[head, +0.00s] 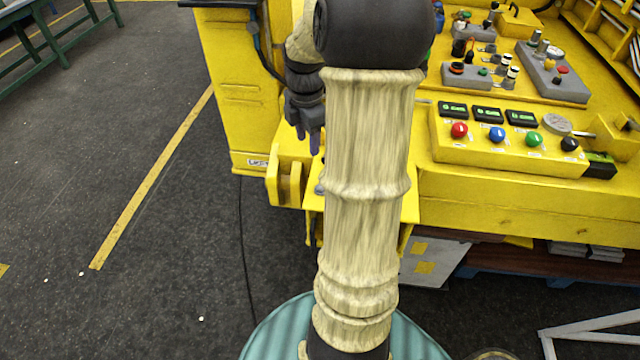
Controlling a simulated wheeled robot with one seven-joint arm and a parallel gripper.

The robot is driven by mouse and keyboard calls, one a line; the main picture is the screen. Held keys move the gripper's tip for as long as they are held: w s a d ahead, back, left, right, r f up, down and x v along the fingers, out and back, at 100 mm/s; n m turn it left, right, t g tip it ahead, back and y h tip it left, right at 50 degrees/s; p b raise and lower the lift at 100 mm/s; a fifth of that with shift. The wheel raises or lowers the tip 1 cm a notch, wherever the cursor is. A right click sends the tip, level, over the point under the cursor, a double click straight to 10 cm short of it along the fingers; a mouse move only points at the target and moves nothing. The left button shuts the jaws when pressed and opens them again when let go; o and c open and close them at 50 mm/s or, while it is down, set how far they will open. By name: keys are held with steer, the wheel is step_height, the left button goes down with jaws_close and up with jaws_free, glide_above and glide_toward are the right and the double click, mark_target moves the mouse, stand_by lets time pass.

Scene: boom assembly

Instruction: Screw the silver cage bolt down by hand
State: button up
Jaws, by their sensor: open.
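My gripper (308,142) points down, left of my large arm link, above a yellow bracket (287,188) at the front left of the yellow machine. Its dark fingers look small here; it is open, and I see nothing held between them. I cannot make out the silver cage bolt for certain. A small grey piece (320,188) shows just below the fingers at the edge of my arm, but I cannot tell whether it is the bolt. My arm hides the area to its right.
A yellow control box (505,150) with coloured knobs and small displays sits right of my arm. Grey blocks with fittings (555,72) stand behind it. A yellow cabinet (235,95) rises on the left. The dark floor (90,180) at left is largely clear.

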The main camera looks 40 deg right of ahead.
steer(key=d, duration=0.1)
steer(key=d+n, duration=0.2)
steer(key=shift+s+r, duration=0.2)
steer(key=shift+s, duration=0.05)
step_height(320, 180, down, 17)
steer(key=shift+f, duration=0.2)
stand_by(0.4)
steer(key=shift+c, duration=0.4)
jaws_close()
